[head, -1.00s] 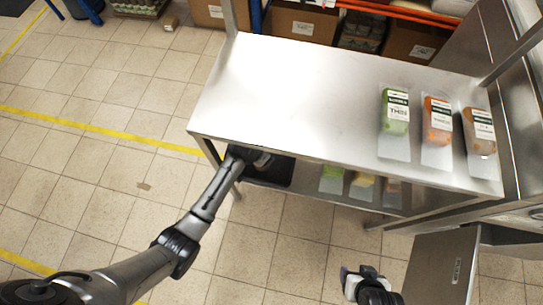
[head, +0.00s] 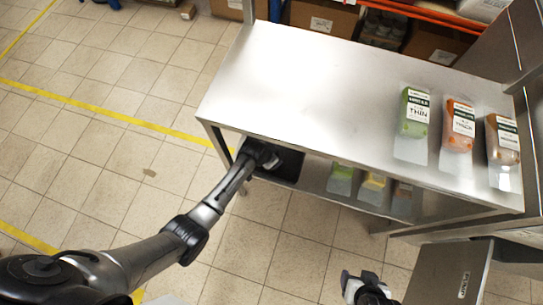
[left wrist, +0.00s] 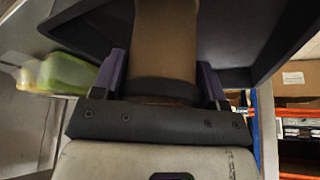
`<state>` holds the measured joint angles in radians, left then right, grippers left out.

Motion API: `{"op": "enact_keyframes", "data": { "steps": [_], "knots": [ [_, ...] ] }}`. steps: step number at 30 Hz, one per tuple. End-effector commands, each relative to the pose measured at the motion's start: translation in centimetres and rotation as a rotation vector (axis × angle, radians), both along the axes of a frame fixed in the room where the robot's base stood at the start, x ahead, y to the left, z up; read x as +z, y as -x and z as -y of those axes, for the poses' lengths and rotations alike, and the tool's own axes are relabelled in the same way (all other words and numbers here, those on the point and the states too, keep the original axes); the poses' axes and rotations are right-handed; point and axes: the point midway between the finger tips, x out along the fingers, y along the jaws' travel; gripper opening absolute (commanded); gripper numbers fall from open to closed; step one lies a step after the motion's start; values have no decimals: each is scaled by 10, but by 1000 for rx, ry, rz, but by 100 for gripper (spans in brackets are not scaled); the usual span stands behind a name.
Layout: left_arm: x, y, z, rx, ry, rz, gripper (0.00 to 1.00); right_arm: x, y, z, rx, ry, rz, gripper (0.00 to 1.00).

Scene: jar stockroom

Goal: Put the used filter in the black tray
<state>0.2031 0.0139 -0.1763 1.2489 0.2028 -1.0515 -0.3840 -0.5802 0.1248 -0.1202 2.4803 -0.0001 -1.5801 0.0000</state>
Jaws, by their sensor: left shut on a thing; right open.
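The black tray (head: 291,170) sits on the lower shelf, under the left front end of the steel table. My left gripper (head: 270,158) reaches in under the tabletop edge, over the tray. In the left wrist view its two purple-grey fingers (left wrist: 163,78) are shut on a brown, round-sided thing with a dark band, which looks like the used filter (left wrist: 165,45). The dark walls of the tray (left wrist: 235,40) show around it. I cannot tell whether the filter touches the tray floor. My right gripper (head: 362,280) is open and empty, low in front of the table.
The steel tabletop (head: 300,85) is bare at left and middle. Green (head: 414,115), orange (head: 458,125) and brown (head: 502,140) packs lie at its right. Smaller packs (head: 372,185) sit on the lower shelf right of the tray. A metal panel (head: 448,270) stands at lower right.

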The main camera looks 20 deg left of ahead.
Motion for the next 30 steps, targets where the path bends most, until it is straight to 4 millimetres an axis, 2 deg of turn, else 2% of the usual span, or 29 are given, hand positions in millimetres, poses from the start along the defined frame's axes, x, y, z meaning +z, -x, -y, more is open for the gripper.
{"op": "enact_keyframes", "data": {
  "steps": [8, 9, 16, 25, 30],
  "knots": [
    [-2, 0, 0, 0, 0, 0, 39, -1, 0, -2, -4, -7, 0, 67],
    [-3, 0, 0, 1, 0, -1, 68, -1, 0, -2, -5, -8, 0, 67],
    [-2, 0, 0, 1, 0, -1, 90, -1, 0, -3, -6, -10, 1, 67],
    [1, 0, 0, 1, 0, 0, 92, 1, 0, -2, -4, -7, 0, 67],
    [19, 6, -4, 1, 0, 0, 92, 10, 0, 0, -1, -1, 0, 67]
  ]
}}
